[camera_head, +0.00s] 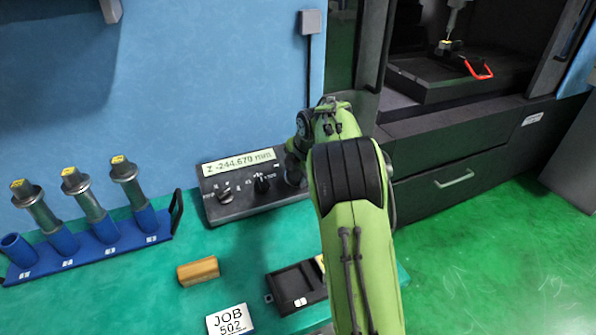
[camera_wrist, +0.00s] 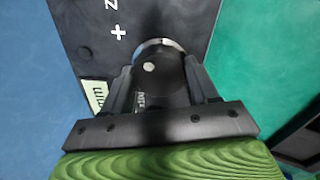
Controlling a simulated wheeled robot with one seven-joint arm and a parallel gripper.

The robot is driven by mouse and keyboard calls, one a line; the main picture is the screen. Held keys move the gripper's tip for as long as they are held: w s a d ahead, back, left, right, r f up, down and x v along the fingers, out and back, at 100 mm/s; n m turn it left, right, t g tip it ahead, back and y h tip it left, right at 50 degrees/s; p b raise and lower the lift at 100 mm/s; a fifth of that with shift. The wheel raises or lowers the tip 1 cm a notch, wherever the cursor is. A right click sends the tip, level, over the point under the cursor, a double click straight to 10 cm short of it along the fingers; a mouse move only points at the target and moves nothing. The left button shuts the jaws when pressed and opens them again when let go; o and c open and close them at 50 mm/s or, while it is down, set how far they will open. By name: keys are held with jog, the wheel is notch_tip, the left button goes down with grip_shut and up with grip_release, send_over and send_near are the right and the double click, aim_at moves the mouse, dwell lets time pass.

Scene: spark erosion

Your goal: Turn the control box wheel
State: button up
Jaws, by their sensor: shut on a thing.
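The control box (camera_head: 238,190) stands on the green bench against the blue wall, with a lit display (camera_head: 239,163) reading Z -244.670 mm and small knobs on its face. In the head view my green arm hides the box's right end and my gripper's fingertips. In the wrist view the wheel (camera_wrist: 160,62), a dark disc with a pale rim and a small light dot, sits between the fingers of my gripper (camera_wrist: 160,85). The fingers are shut on its two sides. The box face (camera_wrist: 85,35) beside it bears a Z and a plus mark.
A blue rack (camera_head: 100,248) with several tool holders stands at the left. A tan block (camera_head: 198,271), a JOB 502 card (camera_head: 229,320) and a black tray (camera_head: 297,287) lie on the bench in front. The machine (camera_head: 440,140) with its open chamber stands at the right.

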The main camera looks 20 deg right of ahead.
jog(key=o, duration=1.1)
jog(key=shift+c, duration=0.2)
jog(key=p+v, duration=0.3)
jog(key=v, duration=1.2)
jog(key=shift+r+p, duration=0.35)
jog(key=shift+s, duration=0.15)
